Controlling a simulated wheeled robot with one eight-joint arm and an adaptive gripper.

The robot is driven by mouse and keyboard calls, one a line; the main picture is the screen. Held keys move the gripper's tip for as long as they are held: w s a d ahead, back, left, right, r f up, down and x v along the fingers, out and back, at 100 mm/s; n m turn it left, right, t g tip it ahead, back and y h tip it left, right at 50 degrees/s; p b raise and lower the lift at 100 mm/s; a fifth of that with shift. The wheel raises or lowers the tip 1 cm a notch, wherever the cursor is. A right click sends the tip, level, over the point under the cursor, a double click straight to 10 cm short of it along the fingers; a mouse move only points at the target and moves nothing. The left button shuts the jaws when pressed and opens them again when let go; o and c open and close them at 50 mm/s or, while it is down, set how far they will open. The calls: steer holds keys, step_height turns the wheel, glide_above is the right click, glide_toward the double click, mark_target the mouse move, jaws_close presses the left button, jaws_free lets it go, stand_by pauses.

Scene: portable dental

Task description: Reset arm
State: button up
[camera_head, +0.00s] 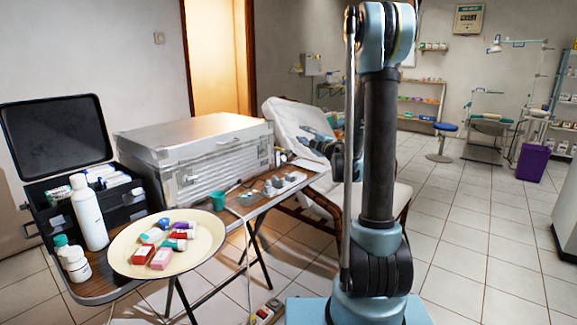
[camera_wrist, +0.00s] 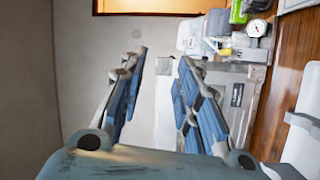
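My arm (camera_head: 380,150) stands upright in the right half of the head view, its links folded up to a high joint near the top edge. My gripper (camera_head: 312,138) shows partly behind the arm, in front of the white reclined dental chair. In the wrist view my gripper (camera_wrist: 158,75) has its two blue-padded fingers spread apart. Nothing is held between them. A pale wall and a light boxy unit lie beyond the fingers.
A folding table (camera_head: 262,208) at left bears a silver case (camera_head: 200,160), an open black case (camera_head: 60,140) and a round cream tray (camera_head: 125,262) with small items. A white chair (camera_head: 300,120) stands behind. The wrist view shows a gauge (camera_wrist: 257,28).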

steer(key=s+d+r+m+t+h, duration=0.2)
steer(key=d+r+m+h, duration=0.2)
steer(key=d+m+h, duration=0.15)
steer(key=s+d+f+m+g+h, duration=0.2)
steer(key=s+d+m+g+h, duration=0.15)
steer(key=s+d+m, duration=0.25)
steer(key=s+d+f+m+g+h, duration=0.2)
steer(key=s+d+f+m+h, duration=0.1)
steer(key=s+d+m+h, duration=0.25)
steer(key=s+a+f+m+g+y, duration=0.1)
steer(key=s+f+g, duration=0.2)
steer(key=s, duration=0.8)
steer(key=s+a+f+m+g+y, duration=0.2)
steer(key=s+f+g, duration=0.2)
steer(key=s+f, duration=0.4)
steer(key=s+a+f+m+g+y, duration=0.1)
steer(key=s+f+g, duration=0.3)
steer(key=s, duration=1.1)
step_height(320, 180, down, 2)
steer(key=shift+a+f+y, duration=0.1)
steer(key=shift+a+y, duration=0.35)
steer(key=shift+a, duration=0.25)
